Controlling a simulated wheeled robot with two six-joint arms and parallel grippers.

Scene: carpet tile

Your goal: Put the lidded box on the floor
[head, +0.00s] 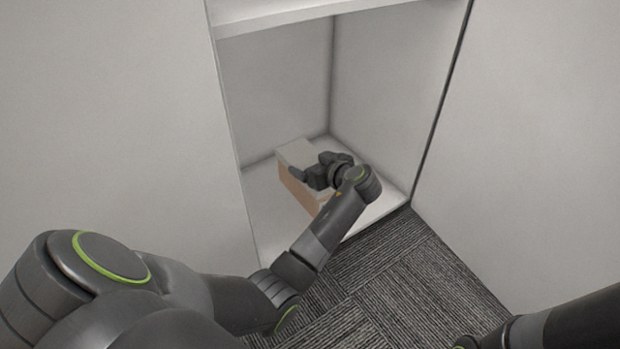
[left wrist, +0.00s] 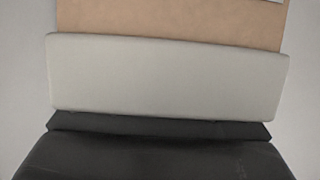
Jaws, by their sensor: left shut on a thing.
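The lidded box (head: 293,185) has tan sides and a pale grey lid (head: 294,152). It stands in the low compartment of a white cabinet. My left gripper (head: 312,177) is at the lid end of the box, shut on it, and hides part of it along with my wrist. In the left wrist view the tan box side (left wrist: 170,22) fills the top, with a pale band, which looks like the lid (left wrist: 165,76), below it. A dark part of my gripper lies along the bottom. My right gripper is out of view.
The white cabinet floor (head: 262,205) lies under the box, with side and back walls around it and a shelf (head: 290,14) above. Striped grey carpet tile (head: 400,280) is clear in front. Plain pale panels flank the opening. My right arm shows at the lower right.

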